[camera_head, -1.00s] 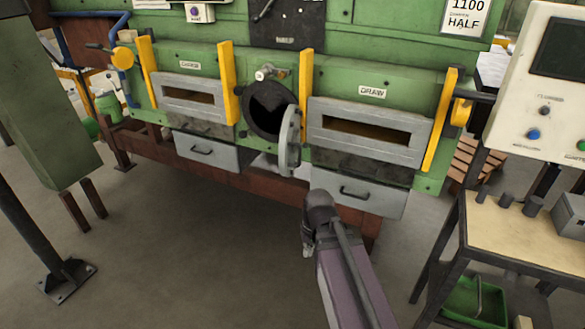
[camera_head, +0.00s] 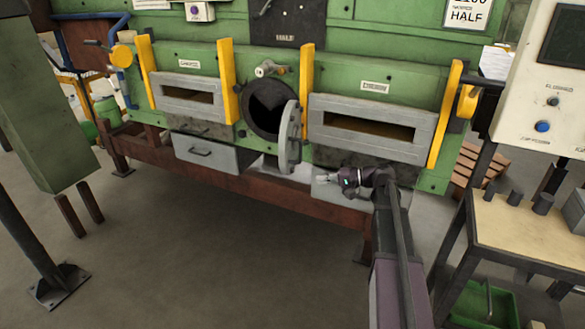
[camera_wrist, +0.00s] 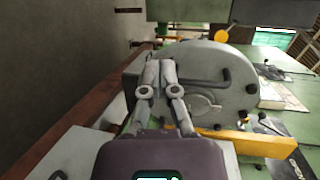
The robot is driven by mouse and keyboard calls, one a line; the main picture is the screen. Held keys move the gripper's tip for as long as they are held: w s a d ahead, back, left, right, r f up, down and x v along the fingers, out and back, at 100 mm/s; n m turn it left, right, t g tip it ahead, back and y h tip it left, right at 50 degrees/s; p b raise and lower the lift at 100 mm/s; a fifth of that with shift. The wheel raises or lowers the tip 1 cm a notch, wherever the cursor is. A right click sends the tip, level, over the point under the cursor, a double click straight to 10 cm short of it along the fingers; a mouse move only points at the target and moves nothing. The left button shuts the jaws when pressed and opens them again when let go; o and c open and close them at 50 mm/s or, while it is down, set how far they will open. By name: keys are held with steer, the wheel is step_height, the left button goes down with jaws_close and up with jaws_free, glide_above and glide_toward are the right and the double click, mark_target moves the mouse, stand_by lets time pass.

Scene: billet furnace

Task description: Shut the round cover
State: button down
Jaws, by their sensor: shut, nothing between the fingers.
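The round cover (camera_head: 290,138) is a thick grey disc, standing open at the right of the dark round opening (camera_head: 266,105) in the green furnace front. It is seen nearly edge-on in the head view. In the wrist view the cover (camera_wrist: 232,72) fills the middle, showing a dark bar handle (camera_wrist: 203,82) and a small latch-like fitting. My gripper (camera_head: 318,179) is to the lower right of the cover, pointing left. In the wrist view my gripper (camera_wrist: 158,66) is shut and empty, in front of the cover's left part; contact cannot be told.
Slotted grey doors stand left (camera_head: 192,96) and right (camera_head: 368,130) of the opening, between yellow bars. A grey drawer (camera_head: 205,152) is below left. A bench (camera_head: 525,232) and a control panel (camera_head: 545,95) stand at the right. The floor in front is clear.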

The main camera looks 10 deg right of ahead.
mark_target(286, 161)
steer(key=shift+m+t+y, duration=0.4)
steer(key=shift+t+y, duration=0.4)
steer(key=shift+t, duration=0.1)
steer(key=d+r, duration=0.1)
steer(key=w+d, duration=0.1)
steer(key=d, duration=0.1)
steer(key=w+d+r, duration=0.1)
steer(key=shift+d+r+b, duration=0.3)
steer(key=shift+r, duration=0.05)
steer(key=shift+w+a, duration=0.1)
steer(key=shift+a, duration=0.05)
steer(key=x, duration=1.3)
steer(key=shift+w+a, duration=0.2)
steer(key=shift+a, duration=0.15)
